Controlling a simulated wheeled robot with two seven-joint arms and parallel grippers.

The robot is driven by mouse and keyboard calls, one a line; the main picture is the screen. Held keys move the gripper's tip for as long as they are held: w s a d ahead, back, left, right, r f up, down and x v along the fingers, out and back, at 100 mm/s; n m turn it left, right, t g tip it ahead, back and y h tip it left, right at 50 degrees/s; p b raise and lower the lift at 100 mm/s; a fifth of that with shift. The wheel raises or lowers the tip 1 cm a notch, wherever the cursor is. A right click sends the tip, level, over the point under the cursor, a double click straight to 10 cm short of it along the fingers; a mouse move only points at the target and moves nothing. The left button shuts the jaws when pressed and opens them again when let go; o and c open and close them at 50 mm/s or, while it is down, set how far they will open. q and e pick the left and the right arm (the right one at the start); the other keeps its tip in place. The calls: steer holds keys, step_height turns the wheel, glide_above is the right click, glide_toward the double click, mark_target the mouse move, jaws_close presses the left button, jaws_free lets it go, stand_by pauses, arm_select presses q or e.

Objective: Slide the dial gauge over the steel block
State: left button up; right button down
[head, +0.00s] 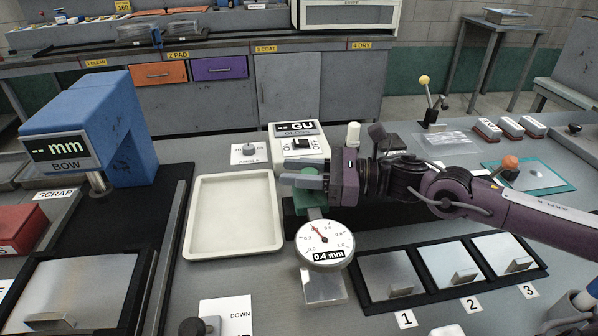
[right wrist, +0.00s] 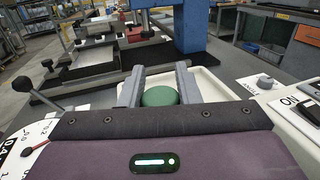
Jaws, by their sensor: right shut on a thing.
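The dial gauge (head: 324,238) has a round white face, a red needle and a readout of 0.4 mm. A green part (head: 309,194) shows just behind it, at my right gripper (head: 298,182). In the right wrist view a round green top (right wrist: 159,96) sits between the two grey fingers of the right gripper (right wrist: 160,82), which is shut on it. A bare steel block (head: 323,288) lies on the bench just below the dial in the picture; the dial hides its far part. I cannot tell whether gauge and block touch. My left gripper is not in view.
An empty cream tray (head: 234,249) lies left of the gauge. Three dark-framed metal plates (head: 395,275) with small blocks lie to the right, numbered 1 to 3. The gloss meter (head: 299,148) stands behind the gripper. A blue BOW press (head: 107,130) stands at left.

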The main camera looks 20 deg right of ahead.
steer(key=c, duration=1.1)
jaws_free()
steer(key=shift+a, duration=0.25)
steer(key=shift+o, duration=0.2)
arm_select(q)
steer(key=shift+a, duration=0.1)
arm_select(e)
steer(key=shift+d, duration=0.2)
steer(key=shift+d+f, duration=0.1)
steer(key=shift+d, duration=0.1)
steer(key=shift+p+v, duration=1.35)
steer(key=shift+v, duration=2.25)
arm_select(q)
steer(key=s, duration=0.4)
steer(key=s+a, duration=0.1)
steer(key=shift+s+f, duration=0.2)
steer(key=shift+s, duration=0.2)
arm_select(e)
steer(key=shift+s, duration=0.1)
steer(key=shift+s+a, duration=0.1)
